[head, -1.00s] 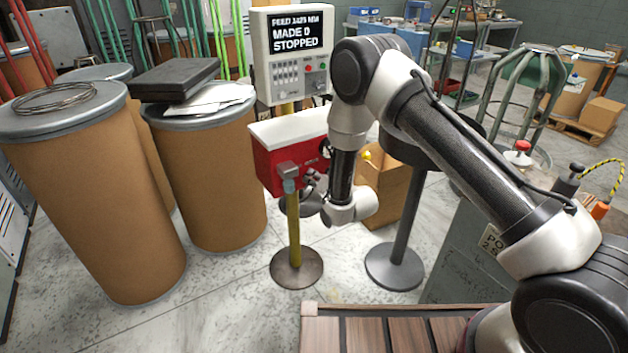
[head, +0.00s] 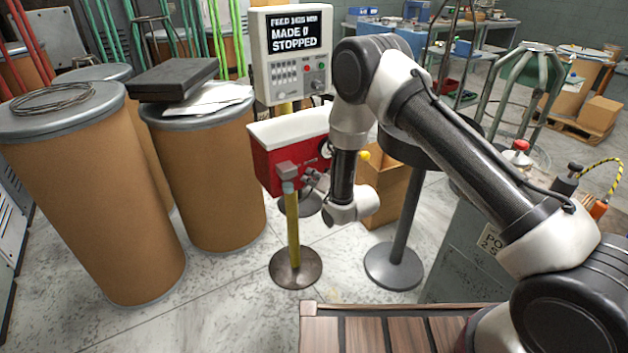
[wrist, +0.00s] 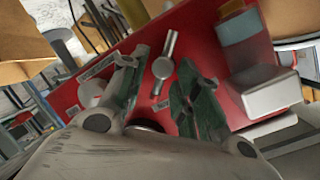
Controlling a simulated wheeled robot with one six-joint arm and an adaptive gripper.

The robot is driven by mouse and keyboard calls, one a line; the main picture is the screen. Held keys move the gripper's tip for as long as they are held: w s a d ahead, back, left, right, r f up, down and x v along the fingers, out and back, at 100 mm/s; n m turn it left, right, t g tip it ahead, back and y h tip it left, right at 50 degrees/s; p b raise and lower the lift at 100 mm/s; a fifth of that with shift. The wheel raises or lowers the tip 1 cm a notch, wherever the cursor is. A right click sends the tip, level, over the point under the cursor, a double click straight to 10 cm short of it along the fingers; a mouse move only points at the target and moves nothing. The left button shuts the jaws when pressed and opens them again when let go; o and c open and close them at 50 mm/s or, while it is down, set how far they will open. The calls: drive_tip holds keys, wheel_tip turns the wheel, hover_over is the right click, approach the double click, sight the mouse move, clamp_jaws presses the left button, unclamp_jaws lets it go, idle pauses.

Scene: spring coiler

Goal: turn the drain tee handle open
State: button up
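A small silver tee handle (wrist: 165,66) shows in the wrist view on the face of a red box (wrist: 206,40). My gripper (wrist: 158,78) is open, with one dark green-grey finger on each side of the handle. I see red gaps between the handle and both fingers, so neither seems to press on it. In the head view my gripper (head: 311,180) is small, in front of the white-lidded red box (head: 272,172). The tee handle cannot be made out in the head view.
In the wrist view a metal block with a blue-grey cylinder (wrist: 270,92) stands right of the fingers. The box is by a yellow post (head: 294,235). A control panel (head: 292,75) above reads STOPPED. Brown drums (head: 95,200) stand left.

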drive_tip(key=v, duration=1.2)
drive_tip(key=shift+d, duration=0.1)
